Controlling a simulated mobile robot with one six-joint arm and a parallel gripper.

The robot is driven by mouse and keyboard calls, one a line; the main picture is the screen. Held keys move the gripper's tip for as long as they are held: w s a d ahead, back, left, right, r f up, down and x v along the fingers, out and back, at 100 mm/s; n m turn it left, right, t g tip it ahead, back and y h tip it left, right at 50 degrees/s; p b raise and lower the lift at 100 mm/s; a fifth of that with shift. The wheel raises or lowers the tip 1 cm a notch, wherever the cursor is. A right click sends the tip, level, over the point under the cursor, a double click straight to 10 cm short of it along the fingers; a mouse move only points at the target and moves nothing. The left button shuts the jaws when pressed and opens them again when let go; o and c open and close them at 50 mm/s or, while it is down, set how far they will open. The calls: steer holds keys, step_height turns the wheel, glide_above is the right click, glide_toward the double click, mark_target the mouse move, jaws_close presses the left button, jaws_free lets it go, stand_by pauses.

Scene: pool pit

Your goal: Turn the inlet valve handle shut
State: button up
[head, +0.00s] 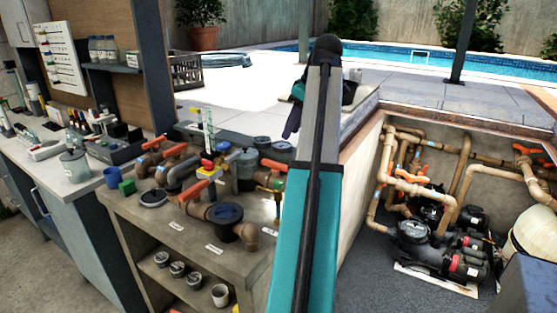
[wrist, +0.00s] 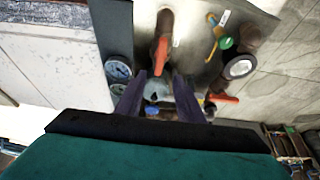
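Several orange valve handles show on the bench pipework in the head view: one at the front (head: 194,190), one at the back left (head: 154,143) and one at the right (head: 274,164). The labels are too small to read, so I cannot tell which is the inlet valve handle. My gripper (wrist: 157,88) is open in the wrist view, its two dark purple fingers apart. An orange handle (wrist: 161,55) lies ahead of the gap between them; I see no contact. In the head view, my gripper (head: 292,119) is partly hidden behind my arm.
Pipes and a dark-lidded strainer (head: 227,214) crowd the bench (head: 180,226). A sunken pit with pumps (head: 413,232) is at right.

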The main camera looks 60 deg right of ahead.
mark_target(276, 163)
steer(key=p+x, duration=0.1)
steer(key=x, duration=1.2)
steer(key=shift+w, duration=0.1)
steer(key=c, duration=0.8)
steer(key=shift+a, duration=0.25)
jaws_close()
steer(key=shift+d+f, duration=0.1)
steer(key=shift+d, duration=0.1)
